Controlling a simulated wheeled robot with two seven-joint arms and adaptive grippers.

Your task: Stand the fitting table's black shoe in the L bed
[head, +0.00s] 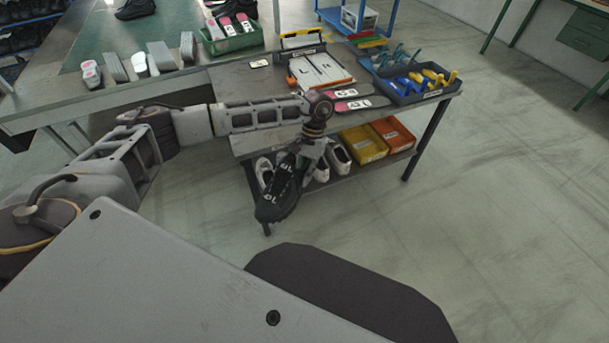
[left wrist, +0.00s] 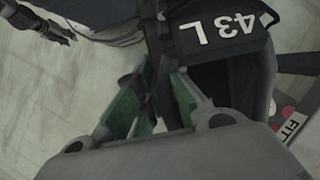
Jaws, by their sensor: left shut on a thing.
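My left gripper (head: 306,160) is shut on a black shoe (head: 277,200) and holds it in front of the low table's near edge, toe pointing down toward the floor. In the left wrist view the shoe (left wrist: 225,70) bears a "43 L" label, and the left gripper's green-padded fingers (left wrist: 155,105) are close beside it; the exact contact is hard to see. The L bed (head: 305,73) is the L-marked half of a white board on the table top, beside the R half, and looks empty. A dark jointed part in the left wrist view's top left corner may be my right gripper (left wrist: 40,20).
The table (head: 237,85) also carries a blue-handled tool tray (head: 410,85) and labelled strips. White shoes (head: 338,158) and yellow and orange boxes (head: 362,145) sit on its lower shelf. A green bin (head: 230,42) stands on the bench behind. The floor at right is clear.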

